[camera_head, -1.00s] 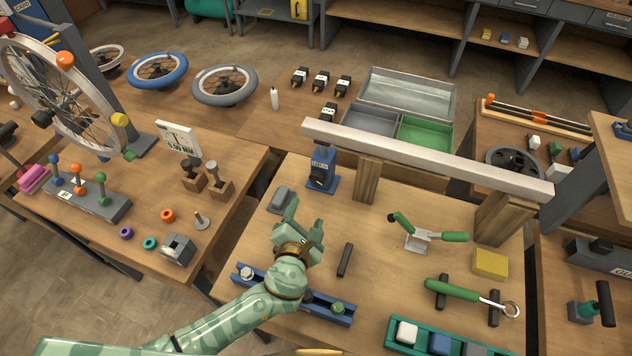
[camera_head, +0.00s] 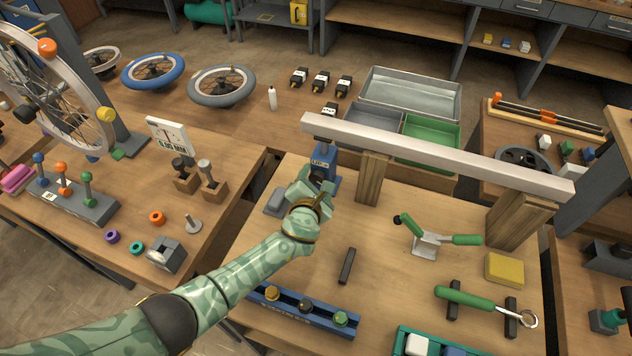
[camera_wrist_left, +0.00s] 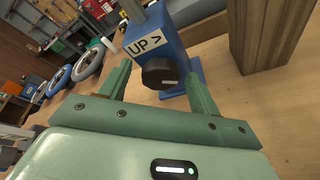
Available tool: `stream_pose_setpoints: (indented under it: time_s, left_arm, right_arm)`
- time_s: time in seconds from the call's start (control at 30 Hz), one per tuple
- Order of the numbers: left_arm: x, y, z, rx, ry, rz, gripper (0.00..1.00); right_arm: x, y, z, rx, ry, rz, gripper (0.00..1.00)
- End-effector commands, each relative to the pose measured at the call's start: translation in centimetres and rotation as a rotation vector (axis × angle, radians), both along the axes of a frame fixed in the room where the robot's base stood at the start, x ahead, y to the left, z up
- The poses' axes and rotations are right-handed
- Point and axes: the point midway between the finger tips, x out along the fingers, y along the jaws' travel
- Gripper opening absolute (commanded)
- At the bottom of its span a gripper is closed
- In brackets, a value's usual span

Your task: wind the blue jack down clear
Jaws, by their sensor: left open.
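The blue jack (camera_head: 323,158) stands upright on the bench under the left end of the long pale bar (camera_head: 430,155). In the left wrist view the jack (camera_wrist_left: 158,40) carries a white "UP >" label and a dark round knob (camera_wrist_left: 160,73). My left gripper (camera_head: 316,184) is in front of the jack at knob height. In the left wrist view its two green fingers (camera_wrist_left: 158,88) are apart, one on each side of the knob, and I see no clear contact. Whether the jack's top touches the bar is hard to tell. My right gripper is not in view.
Wooden blocks (camera_head: 371,178) stand under the bar beside the jack and at its right end. A grey block (camera_head: 279,202) lies left of the gripper. A blue rail (camera_head: 300,308), a small dark bar (camera_head: 347,266) and a green-handled clamp (camera_head: 430,238) lie nearer.

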Motion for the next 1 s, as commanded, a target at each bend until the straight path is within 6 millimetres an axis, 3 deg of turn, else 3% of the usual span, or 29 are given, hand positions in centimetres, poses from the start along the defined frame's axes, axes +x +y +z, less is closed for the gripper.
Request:
stream_pose_setpoints:
  time_s: [0.03,0.17,0.57,1.0]
  left_arm:
    - [0.0,0.0,0.0,0.0,0.0,0.0,0.55]
    - [0.0,0.0,0.0,0.0,0.0,0.0,0.18]
    - [0.0,0.1,0.0,-0.055,0.019,0.001,0.18]
    - [0.0,0.4,-0.1,-0.344,0.114,0.002,0.18]
  right_arm:
    - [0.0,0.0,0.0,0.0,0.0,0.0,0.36]
    - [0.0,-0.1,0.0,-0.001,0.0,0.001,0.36]
    - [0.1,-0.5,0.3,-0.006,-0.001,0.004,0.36]
    - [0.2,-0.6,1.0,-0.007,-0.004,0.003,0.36]
